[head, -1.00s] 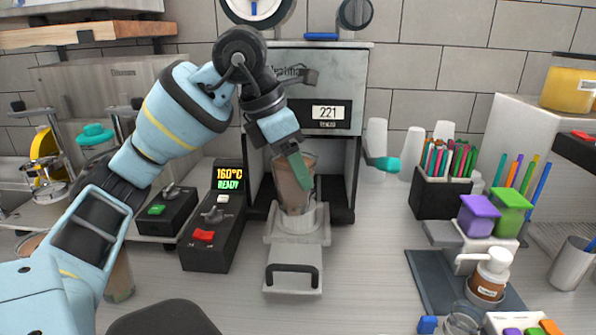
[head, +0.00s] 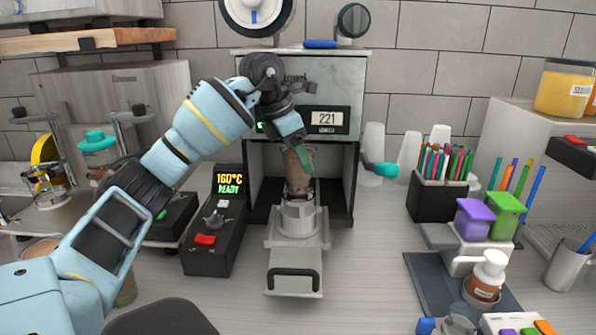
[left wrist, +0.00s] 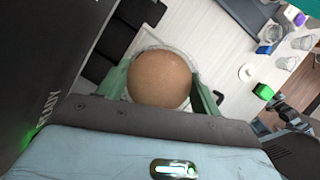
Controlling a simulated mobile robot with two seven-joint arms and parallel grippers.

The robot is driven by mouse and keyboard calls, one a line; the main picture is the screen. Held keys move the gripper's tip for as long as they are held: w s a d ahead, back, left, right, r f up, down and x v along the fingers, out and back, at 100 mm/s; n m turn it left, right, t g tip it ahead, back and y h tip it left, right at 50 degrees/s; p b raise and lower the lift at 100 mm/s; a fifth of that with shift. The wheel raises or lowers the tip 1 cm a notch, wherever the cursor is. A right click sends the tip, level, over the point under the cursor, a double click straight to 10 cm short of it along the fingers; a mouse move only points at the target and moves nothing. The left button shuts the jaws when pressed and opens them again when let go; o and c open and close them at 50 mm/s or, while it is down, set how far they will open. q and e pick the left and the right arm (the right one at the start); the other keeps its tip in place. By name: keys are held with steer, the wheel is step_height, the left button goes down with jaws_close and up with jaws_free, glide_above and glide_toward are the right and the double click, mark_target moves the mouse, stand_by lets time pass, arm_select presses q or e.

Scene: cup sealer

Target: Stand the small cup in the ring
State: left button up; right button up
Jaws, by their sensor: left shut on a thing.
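The small cup (head: 298,180), clear with brown contents, is upright in front of the sealer. My left gripper (head: 303,161) is shut on it near its rim. In the left wrist view the cup's round brown top (left wrist: 160,80) sits between the green fingers. The metal ring (head: 298,217) is on the sealer's slide, directly below the cup in the head view. The cup's lower end is hidden at the ring's upper edge; I cannot tell how deep it sits in the ring. My right gripper is not in view.
The sealer (head: 345,75) stands close behind the cup. A black control box (head: 210,255) is left of the slide (head: 296,258).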

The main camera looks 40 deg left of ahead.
mark_target(298, 170)
arm_select(q)
steer(key=shift+f, duration=1.85)
steer(key=shift+w+a+f, duration=0.1)
steer(key=shift+a+f, duration=0.05)
steer(key=shift+f, duration=0.1)
steer(key=shift+f, duration=0.4)
steer(key=o, duration=1.2)
steer(key=shift+r, duration=0.15)
steer(key=shift+r, duration=0.35)
steer(key=v, duration=1.1)
steer(key=shift+r+p, duration=0.3)
steer(key=shift+p, duration=0.1)
